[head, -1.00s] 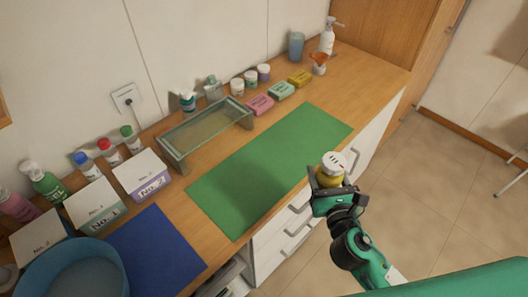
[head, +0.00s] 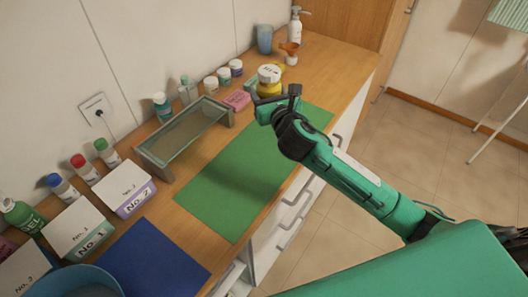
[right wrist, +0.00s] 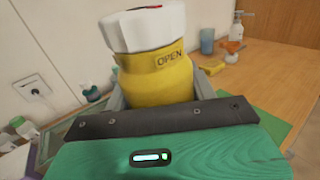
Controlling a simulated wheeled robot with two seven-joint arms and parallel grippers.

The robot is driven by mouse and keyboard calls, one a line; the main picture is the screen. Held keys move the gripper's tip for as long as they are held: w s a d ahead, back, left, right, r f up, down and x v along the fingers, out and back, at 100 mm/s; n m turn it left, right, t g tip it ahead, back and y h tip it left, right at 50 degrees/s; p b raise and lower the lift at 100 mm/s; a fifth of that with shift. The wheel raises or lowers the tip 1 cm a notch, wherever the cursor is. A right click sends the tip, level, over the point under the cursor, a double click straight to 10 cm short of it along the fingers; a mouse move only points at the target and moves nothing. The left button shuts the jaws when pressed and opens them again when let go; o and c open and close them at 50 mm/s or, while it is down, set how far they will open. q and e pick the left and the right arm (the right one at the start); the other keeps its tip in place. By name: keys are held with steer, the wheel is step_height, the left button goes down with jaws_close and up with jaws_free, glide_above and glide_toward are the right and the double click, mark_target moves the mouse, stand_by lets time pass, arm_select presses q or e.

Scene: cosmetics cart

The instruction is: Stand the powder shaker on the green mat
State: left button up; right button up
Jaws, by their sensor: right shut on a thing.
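The powder shaker (head: 269,82) has a yellow body and a white cap. My right gripper (head: 277,100) is shut on it and holds it upright over the far part of the green mat (head: 240,175). In the right wrist view the shaker (right wrist: 158,75) stands between the fingers (right wrist: 160,100), with "OPEN" printed on its side. Its base is hidden by the gripper, so I cannot tell its height above the mat. Part of the green mat is hidden behind my right arm. My left gripper is not in view.
A glass shelf riser (head: 185,138) stands left of the mat. A pink box (head: 237,100), small jars (head: 223,75), and an orange-topped item (head: 290,52) stand behind. A blue mat (head: 150,262) and labelled boxes (head: 122,187) lie nearer. The middle of the green mat is clear.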

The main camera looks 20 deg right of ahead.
steer(key=shift+w+r, duration=0.5)
steer(key=shift+w, duration=0.1)
steer(key=shift+w+f, duration=0.1)
steer(key=shift+f, duration=0.15)
steer(key=shift+f+b, duration=0.85)
steer(key=shift+f, duration=8.85)
steer(key=o, duration=0.6)
steer(key=shift+f, duration=0.2)
steer(key=o, duration=0.4)
steer(key=shift+r, duration=0.15)
